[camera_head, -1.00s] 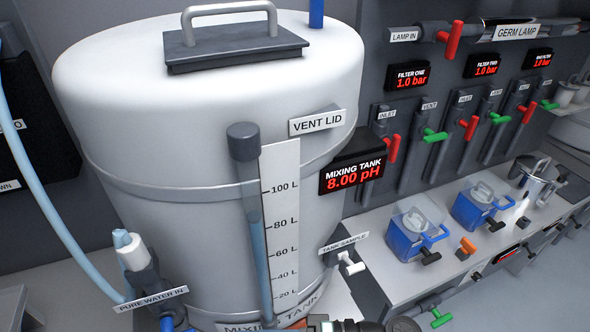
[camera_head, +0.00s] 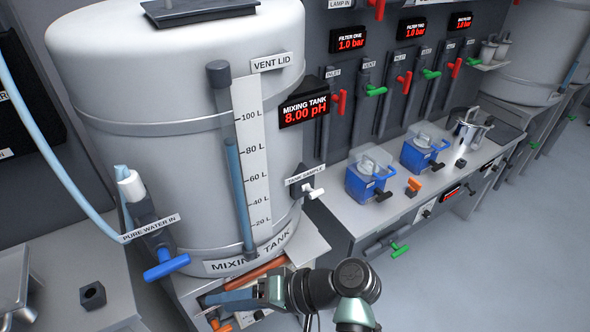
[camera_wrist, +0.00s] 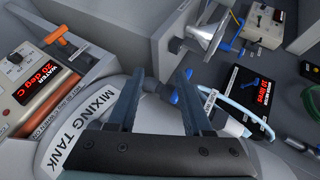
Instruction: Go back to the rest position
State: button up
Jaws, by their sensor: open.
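My gripper (camera_wrist: 159,82) is open and empty in the wrist view, its two dark fingers apart with nothing between them. The mixing tank's pale curved side shows beside and below the fingers there. In the head view my gripper (camera_head: 212,299) reaches left from my dark wrist, low in front of the white mixing tank (camera_head: 150,150). It is near the tank's base; whether it touches anything there I cannot tell. The blue pure water handle (camera_head: 167,268) is to its left, and it also shows beyond the fingers in the wrist view.
A small dark block (camera_head: 93,295) lies on the left bench. The tank sample valve (camera_head: 313,192) sticks out at the tank's right. Two blue filter units (camera_head: 365,182) and a metal pot (camera_head: 468,128) stand on the right bench. Open floor (camera_head: 480,270) lies at lower right.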

jog(key=w+d+r+t+h, duration=0.3)
jog(key=w+r+t+h, duration=0.15)
jog(key=r, duration=0.35)
jog(key=w+d+r+m+t+h, duration=0.1)
jog(key=w+d+r+t+h, duration=0.2)
jog(key=r+t, duration=0.3)
jog(key=w+d+r+t+h, duration=0.3)
jog(key=w+r, duration=0.1)
jog(key=r, duration=0.5)
jog(key=s+r+t, duration=0.4)
jog(key=s+r, duration=0.1)
jog(key=r, duration=0.5)
jog(key=s+d+r+t+h, duration=0.1)
jog(key=s+r+t, duration=0.3)
jog(key=r, duration=0.7)
jog(key=s+d+r+t+h, duration=0.1)
jog(key=s+r+t, duration=0.4)
jog(key=r, duration=0.6)
jog(key=shift+s+m, duration=0.3)
jog(key=shift+s, duration=0.3)
